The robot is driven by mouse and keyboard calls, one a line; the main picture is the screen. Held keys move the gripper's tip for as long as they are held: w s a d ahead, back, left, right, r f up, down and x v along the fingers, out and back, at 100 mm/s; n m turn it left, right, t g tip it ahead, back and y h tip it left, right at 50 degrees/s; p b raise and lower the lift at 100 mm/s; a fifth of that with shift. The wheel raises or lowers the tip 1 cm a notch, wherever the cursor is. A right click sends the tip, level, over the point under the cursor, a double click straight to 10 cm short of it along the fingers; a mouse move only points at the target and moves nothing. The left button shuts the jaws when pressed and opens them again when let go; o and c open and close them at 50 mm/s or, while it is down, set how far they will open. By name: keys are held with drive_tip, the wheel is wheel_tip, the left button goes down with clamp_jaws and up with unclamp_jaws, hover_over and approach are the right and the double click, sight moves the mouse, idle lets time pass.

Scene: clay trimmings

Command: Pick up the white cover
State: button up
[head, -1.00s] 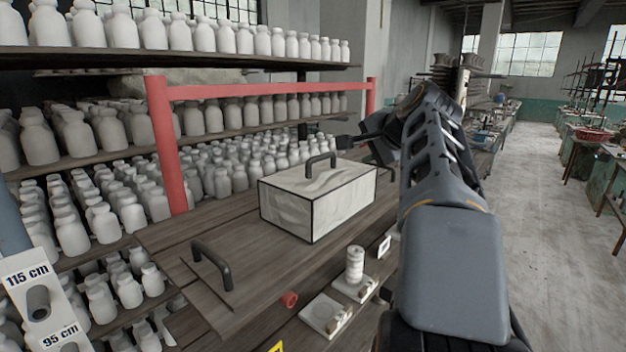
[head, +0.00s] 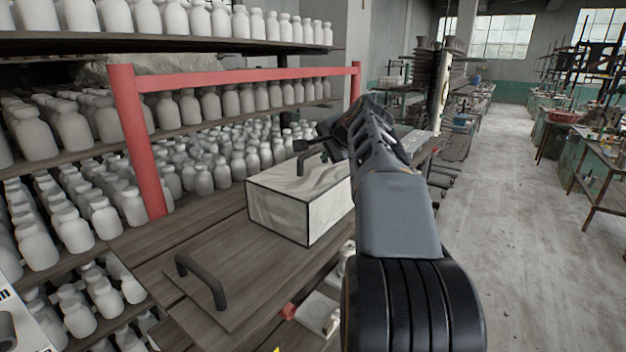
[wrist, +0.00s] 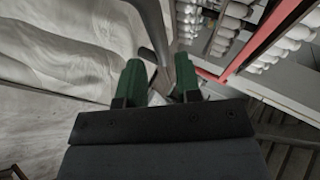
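The white cover (head: 280,210) is a pale, marbled box with black edges and a dark arched handle (head: 302,164) on top. It stands on the wooden table. My gripper (head: 304,147) is just over that handle, reaching in from the right. In the wrist view, the green fingers of my gripper (wrist: 158,70) are apart, with the dark handle (wrist: 151,30) ahead of the gap between them. The marbled top of the cover (wrist: 60,50) fills the left of that view. I cannot tell whether the fingers touch the handle. My arm hides the cover's right end.
The wooden table (head: 150,240) carries a flat board with another dark handle (head: 203,280) at the near left. A red frame (head: 140,140) and shelves of white bottles stand behind. Small pale items (head: 318,312) sit at the front edge. The aisle floor (head: 500,200) at right is clear.

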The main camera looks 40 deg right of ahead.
sight(317, 150)
drive_tip(key=p+x, duration=0.2)
drive_tip(key=x, duration=0.2)
drive_tip(key=shift+r, duration=0.1)
drive_tip(key=shift+w+f, duration=0.45)
drive_tip(key=shift+w, duration=0.15)
clamp_jaws()
